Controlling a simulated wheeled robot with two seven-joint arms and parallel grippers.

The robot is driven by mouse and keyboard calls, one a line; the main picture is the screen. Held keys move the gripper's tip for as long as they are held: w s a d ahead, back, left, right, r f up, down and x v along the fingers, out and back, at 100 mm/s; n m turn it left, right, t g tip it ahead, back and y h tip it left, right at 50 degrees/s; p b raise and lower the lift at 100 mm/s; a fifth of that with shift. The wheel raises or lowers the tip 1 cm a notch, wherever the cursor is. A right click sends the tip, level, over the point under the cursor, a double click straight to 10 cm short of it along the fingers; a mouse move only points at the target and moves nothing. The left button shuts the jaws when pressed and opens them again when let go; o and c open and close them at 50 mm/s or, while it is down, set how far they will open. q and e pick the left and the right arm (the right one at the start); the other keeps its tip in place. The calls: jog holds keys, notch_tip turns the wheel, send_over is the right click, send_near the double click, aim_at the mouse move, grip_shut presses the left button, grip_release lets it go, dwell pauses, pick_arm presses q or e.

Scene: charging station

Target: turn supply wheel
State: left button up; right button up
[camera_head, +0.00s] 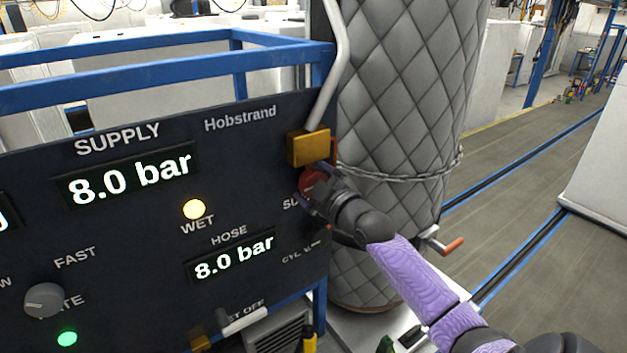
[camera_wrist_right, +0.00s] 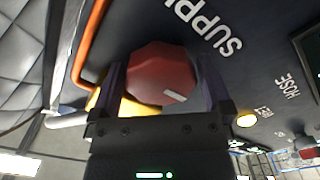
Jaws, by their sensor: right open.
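The supply wheel is a red faceted knob (camera_head: 311,182) on the right edge of the dark panel, just below a brass block (camera_head: 309,148). My right gripper (camera_head: 318,195) reaches in from the lower right and covers much of it. In the right wrist view the red wheel (camera_wrist_right: 160,72), with a small pale mark on its face, sits between the two fingers of my right gripper (camera_wrist_right: 161,85). The fingers are apart on either side of it; whether they touch it is unclear. My left gripper is out of view.
The panel (camera_head: 255,165) shows supply 8.0 bar and hose 8.0 bar, with a yellow lamp (camera_head: 194,209) marked WET and a green lamp (camera_head: 67,338). A grey quilted cylinder (camera_head: 405,90) with a chain stands close behind my right gripper. Open floor (camera_head: 530,190) lies to the right.

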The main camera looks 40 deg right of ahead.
jog(key=shift+w, duration=0.15)
jog(key=c, duration=1)
jog(key=shift+m, duration=0.3)
jog(key=m, duration=0.3)
jog(key=shift+m+p, duration=0.4)
jog(key=m, duration=0.4)
jog(key=shift+m+p, duration=0.3)
jog(key=shift+p, duration=0.05)
jog(key=m, duration=0.4)
jog(key=shift+f+m+p, duration=0.1)
jog(key=shift+m+p, duration=0.2)
jog(key=shift+m, duration=2.2)
